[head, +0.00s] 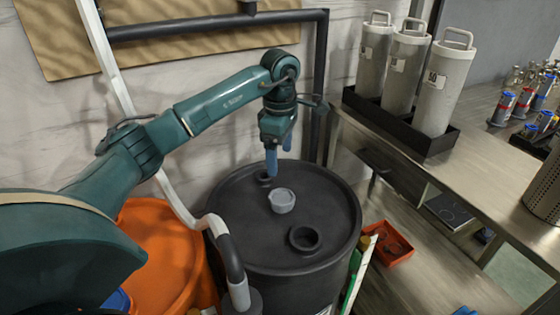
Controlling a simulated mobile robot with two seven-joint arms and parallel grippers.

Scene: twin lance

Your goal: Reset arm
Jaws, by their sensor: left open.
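My left arm comes in from the left and reaches over a black drum (235,215). My left gripper (278,160) points down above the far part of the drum's top, with blue fingers and nothing visible between them. A light grey cap (282,200) sits on the drum top just below and in front of the fingers, apart from them. An open round bung hole (304,238) with a raised rim is nearer the front of the drum top. A smaller dark fitting (264,178) is behind the cap, partly hidden by the fingers. My right gripper is not in view.
An orange drum (165,240) stands left of the black drum. Grey cylinders (440,85) stand in a black rack on the right bench. A red tray (390,245) lies low, right of the drum.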

